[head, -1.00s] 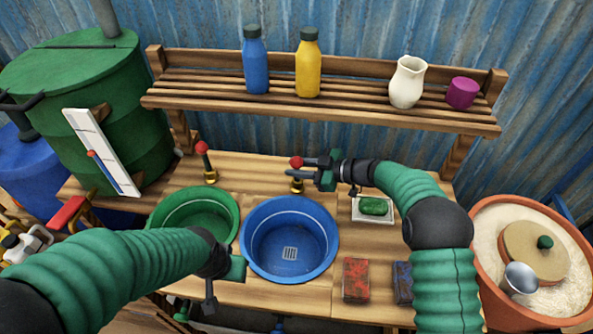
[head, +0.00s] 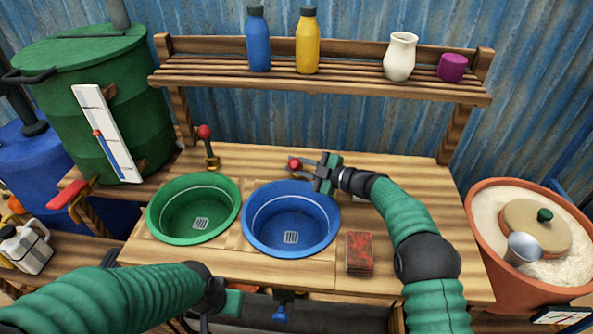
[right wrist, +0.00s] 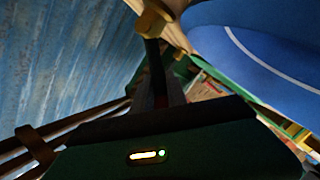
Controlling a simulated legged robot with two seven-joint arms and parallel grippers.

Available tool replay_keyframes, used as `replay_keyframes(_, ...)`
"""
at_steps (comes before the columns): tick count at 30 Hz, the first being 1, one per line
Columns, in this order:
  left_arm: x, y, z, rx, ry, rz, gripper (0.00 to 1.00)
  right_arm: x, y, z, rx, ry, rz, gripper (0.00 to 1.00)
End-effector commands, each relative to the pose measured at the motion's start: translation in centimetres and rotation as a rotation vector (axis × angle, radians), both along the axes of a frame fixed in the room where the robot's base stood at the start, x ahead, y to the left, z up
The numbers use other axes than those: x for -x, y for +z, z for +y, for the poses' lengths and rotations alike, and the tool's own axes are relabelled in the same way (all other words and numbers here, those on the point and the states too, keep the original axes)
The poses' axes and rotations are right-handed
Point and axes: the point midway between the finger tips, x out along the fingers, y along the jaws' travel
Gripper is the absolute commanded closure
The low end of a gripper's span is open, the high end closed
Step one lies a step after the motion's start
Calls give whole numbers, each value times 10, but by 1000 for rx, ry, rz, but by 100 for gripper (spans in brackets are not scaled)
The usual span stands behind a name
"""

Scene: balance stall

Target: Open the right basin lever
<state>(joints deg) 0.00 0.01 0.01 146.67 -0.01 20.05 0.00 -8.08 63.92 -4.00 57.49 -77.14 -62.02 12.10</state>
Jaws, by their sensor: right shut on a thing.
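The right basin is the blue one (head: 254,239). Its lever has a red knob (head: 294,164) and stands behind the basin's back rim, leaning forward toward the basin. My right gripper (head: 306,166) reaches in from the right and is shut on the lever just by the knob; the fingers hide most of the lever's stem. In the right wrist view a brass fitting (right wrist: 152,22) shows past the dark fingers, beside the blue basin (right wrist: 225,28). My left gripper (head: 228,303) hangs low before the counter's front edge, away from the lever; its jaws are unclear.
A green basin (head: 160,228) with its own upright red-knobbed lever (head: 205,133) is left. A red block (head: 359,252) lies right of the blue basin. A shelf (head: 345,82) with bottles, jug and cup stands behind. A clay pot (head: 490,260) is at the right.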

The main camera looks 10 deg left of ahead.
Motion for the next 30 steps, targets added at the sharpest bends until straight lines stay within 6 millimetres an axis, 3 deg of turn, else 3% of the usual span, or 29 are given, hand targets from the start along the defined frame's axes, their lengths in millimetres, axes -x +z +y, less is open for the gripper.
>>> replay_keyframes(15, 0, -3, 0, 0, 0, 0, 64, 3, 4, 7, -9, 15, -27, 100)
replay_keyframes(16, 0, -3, 0, 0, 0, 0, 64, 3, 4, 7, -9, 15, -27, 81)
replay_keyframes(21, 0, -3, 0, 0, 0, 0, 64, 2, 3, 5, -7, 11, -25, 59)
replay_keyframes(30, 0, -3, 0, 0, 0, 0, 64, 0, -1, 2, -3, 6, -20, 57)
